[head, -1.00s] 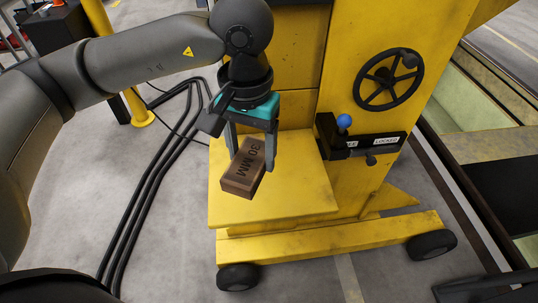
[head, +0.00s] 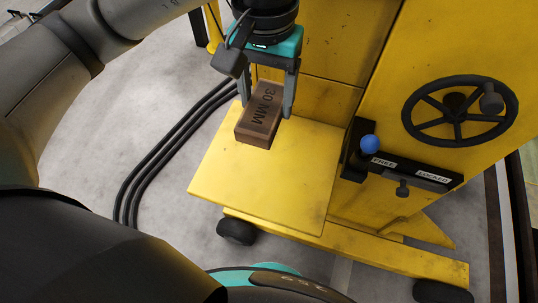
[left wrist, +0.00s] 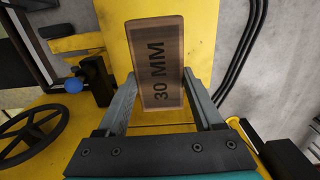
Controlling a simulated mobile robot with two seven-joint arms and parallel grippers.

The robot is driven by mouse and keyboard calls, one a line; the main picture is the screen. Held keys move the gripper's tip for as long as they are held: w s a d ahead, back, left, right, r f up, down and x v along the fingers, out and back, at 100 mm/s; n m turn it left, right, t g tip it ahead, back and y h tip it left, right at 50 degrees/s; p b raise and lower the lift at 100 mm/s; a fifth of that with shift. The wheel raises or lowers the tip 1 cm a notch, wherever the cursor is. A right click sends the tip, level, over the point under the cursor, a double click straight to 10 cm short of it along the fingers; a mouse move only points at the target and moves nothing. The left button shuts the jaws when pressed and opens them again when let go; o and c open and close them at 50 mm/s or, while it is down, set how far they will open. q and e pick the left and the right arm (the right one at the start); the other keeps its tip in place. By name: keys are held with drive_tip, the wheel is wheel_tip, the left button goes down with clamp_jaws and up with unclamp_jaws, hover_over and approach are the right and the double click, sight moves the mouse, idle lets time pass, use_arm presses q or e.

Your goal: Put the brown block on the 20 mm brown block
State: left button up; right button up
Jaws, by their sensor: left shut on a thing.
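A brown block (head: 259,115) marked "30 MM" is between the two fingers of my left gripper (head: 266,108), which is shut on it. The block is tilted in the head view and appears over the yellow platform (head: 215,180); its exact height above it is hard to tell. In the left wrist view the same block (left wrist: 157,60) shows its lettered face between the fingers. A block marked 20 mm does not show in the current views. My right gripper is out of view.
Behind the platform stands a yellow machine body (head: 325,45) with a black handwheel (head: 455,108). A blue-knobbed lever (head: 369,144) and a black panel labelled "FREE" and "LOCKED" stick out right of the platform. Black cables (head: 170,150) run along the floor. The platform's visible top is bare.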

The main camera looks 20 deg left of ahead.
use_arm(q)
wheel_tip(320, 180, down, 7)
drive_tip(key=b, duration=0.2)
hover_over(267, 168)
wheel_tip(267, 168, down, 8)
drive_tip(key=shift+r, duration=0.25)
drive_tip(key=shift+f+b, duration=0.55)
drive_tip(key=shift+f, duration=1.95)
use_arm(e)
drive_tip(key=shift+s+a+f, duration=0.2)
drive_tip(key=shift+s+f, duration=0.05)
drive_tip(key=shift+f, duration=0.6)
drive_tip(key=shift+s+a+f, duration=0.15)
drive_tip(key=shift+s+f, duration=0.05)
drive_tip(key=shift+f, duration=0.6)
use_arm(q)
drive_tip(key=shift+f, duration=0.15)
drive_tip(key=o, duration=1.5)
drive_tip(key=shift+c, duration=0.2)
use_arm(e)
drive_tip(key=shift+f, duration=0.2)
